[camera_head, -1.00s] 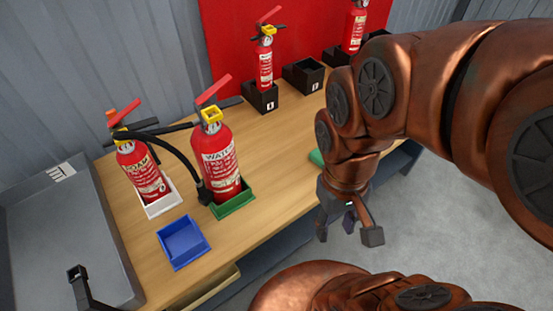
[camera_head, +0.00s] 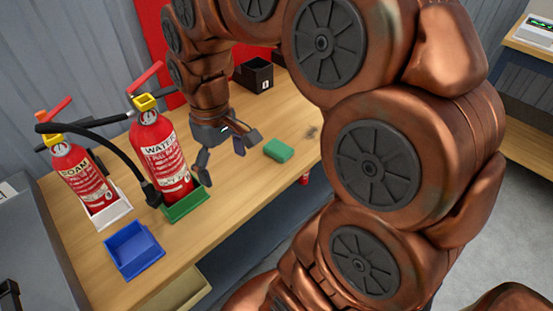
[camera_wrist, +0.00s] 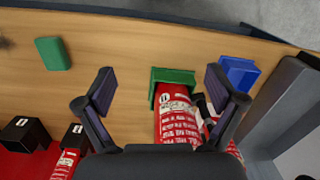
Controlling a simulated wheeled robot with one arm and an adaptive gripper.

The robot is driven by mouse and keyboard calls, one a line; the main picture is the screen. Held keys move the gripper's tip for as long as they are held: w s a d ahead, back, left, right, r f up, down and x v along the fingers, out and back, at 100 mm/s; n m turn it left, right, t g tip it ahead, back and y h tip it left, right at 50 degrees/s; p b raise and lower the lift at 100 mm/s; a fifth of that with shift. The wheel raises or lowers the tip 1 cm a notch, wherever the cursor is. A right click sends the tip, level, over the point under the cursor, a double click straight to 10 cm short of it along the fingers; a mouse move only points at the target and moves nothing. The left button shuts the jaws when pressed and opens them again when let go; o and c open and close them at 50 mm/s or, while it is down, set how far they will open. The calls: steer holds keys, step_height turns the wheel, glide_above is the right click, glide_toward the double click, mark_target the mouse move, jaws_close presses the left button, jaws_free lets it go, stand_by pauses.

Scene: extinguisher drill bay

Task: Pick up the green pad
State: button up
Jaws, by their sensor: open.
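The green pad (camera_head: 278,150) lies flat on the wooden table, to the right of my gripper in the head view. It also shows in the wrist view at the upper left (camera_wrist: 53,54), apart from my fingers. My gripper (camera_head: 228,162) is open and empty above the table, between the pad and the WATER extinguisher. In the wrist view its two fingers (camera_wrist: 164,88) are spread, with the green tray (camera_wrist: 172,76) and the red WATER extinguisher (camera_wrist: 178,116) showing between them.
The WATER extinguisher (camera_head: 160,155) stands in a green tray (camera_head: 186,204) close left of my gripper. A FOAM extinguisher (camera_head: 82,180) stands in a white tray (camera_head: 112,213). An empty blue tray (camera_head: 133,250) is in front. A black holder (camera_head: 254,75) stands behind. Bare tabletop surrounds the pad.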

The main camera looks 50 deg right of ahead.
steer(key=w+d+f+b, duration=0.6)
steer(key=w+d, duration=0.2)
steer(key=d, duration=0.4)
steer(key=m+b, duration=0.1)
steer(key=b, duration=0.3)
glide_above(276, 146)
steer(key=shift+t, duration=0.4)
steer(key=f, duration=0.6)
steer(key=shift+s+d+f, duration=0.1)
steer(key=shift+d+f, duration=0.15)
steer(key=shift+f, duration=0.15)
steer(key=shift+d+f, duration=0.15)
steer(key=shift+f, duration=0.4)
steer(key=shift+a+f, duration=0.15)
steer(key=shift+f, duration=1.5)
steer(key=shift+a+f, duration=0.15)
steer(key=shift+f, duration=1.5)
steer(key=c, duration=1.1)
steer(key=shift+c, duration=0.2)
